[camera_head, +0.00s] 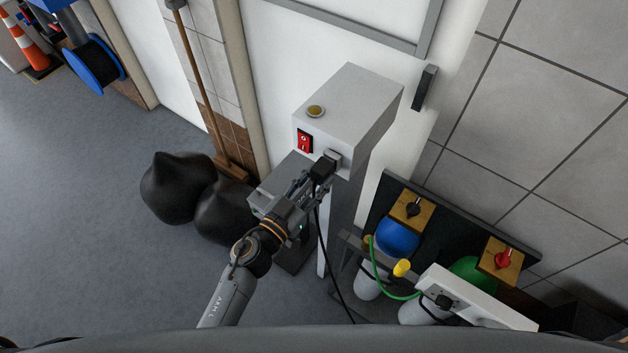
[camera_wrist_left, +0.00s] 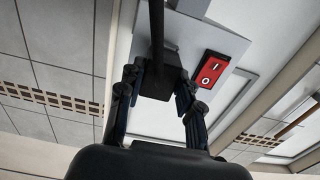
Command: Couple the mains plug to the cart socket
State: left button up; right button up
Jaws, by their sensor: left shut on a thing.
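The cart (camera_head: 352,105) is a light grey box on a column, with a red switch (camera_head: 305,141) on its front face. The dark grey cart socket (camera_head: 334,158) sticks out to the right of the switch. My left gripper (camera_head: 315,177) is shut on the black mains plug (camera_head: 323,168), right at the socket. How far the plug sits in the socket cannot be told. In the left wrist view the plug (camera_wrist_left: 160,82) is between the two fingers, its black cable running up, and the red switch (camera_wrist_left: 212,70) is to the right. My right gripper is out of view.
Black sacks (camera_head: 180,188) lie left of the cart, by a broom (camera_head: 205,95). At right, a rack (camera_head: 462,222) holds gas cylinders with blue and green tops. The plug's black cable (camera_head: 328,262) hangs toward the floor. The floor (camera_head: 75,200) at left is clear.

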pick_arm(q)
jog(key=shift+w+d, duration=0.15)
jog(key=o, duration=1.3)
jog(key=shift+c, duration=0.2)
jog(key=v, duration=1.2)
